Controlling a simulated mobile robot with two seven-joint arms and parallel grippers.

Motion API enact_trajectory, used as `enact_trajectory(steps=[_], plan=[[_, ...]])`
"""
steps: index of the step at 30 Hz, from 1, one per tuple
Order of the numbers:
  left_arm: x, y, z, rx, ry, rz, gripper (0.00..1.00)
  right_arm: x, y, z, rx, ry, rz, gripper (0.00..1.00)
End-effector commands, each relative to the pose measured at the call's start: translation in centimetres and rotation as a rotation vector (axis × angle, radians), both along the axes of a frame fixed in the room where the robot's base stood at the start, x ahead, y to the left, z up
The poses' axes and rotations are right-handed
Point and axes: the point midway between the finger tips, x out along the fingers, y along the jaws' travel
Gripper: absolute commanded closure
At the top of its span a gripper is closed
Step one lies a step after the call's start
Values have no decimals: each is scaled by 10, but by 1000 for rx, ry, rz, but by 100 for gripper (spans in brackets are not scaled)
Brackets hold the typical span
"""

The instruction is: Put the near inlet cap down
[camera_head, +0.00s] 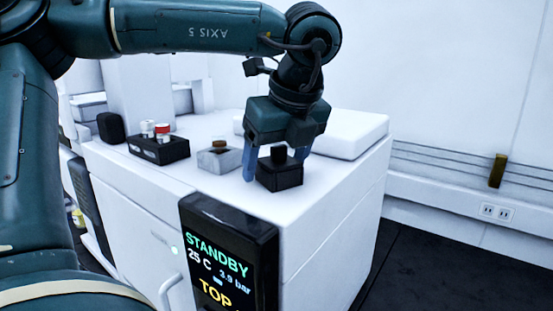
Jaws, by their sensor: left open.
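A small black cap (279,153) sits upright on a dark square block (280,178) on the white instrument top, near its front edge. I take this to be the near inlet cap. My left gripper (275,166) points down over it with its bluish fingers apart. One finger is to the left of the cap and block, the other to the right. I cannot tell whether either finger touches the cap. My right gripper is not in view.
A grey block (213,161) with a brown-topped piece (219,145) stands just left. A black rack (158,151) with white and red-topped vials is further left. A raised white panel (345,135) lies behind the gripper. The front display (228,248) reads STANDBY.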

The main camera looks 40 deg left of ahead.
Motion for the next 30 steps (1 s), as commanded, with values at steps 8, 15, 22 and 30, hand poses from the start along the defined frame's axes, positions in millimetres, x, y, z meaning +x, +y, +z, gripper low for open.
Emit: enact_trajectory(steps=[8, 15, 22, 30], plan=[[-1, -7, 22, 3, -5, 0, 28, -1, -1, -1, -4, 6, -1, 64], [-7, -27, 72, 3, -5, 1, 28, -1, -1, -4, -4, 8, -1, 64], [-11, -41, 105, -1, 1, -2, 28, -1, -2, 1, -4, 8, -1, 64], [-13, -44, 114, 0, 2, -1, 28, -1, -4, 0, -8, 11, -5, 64]])
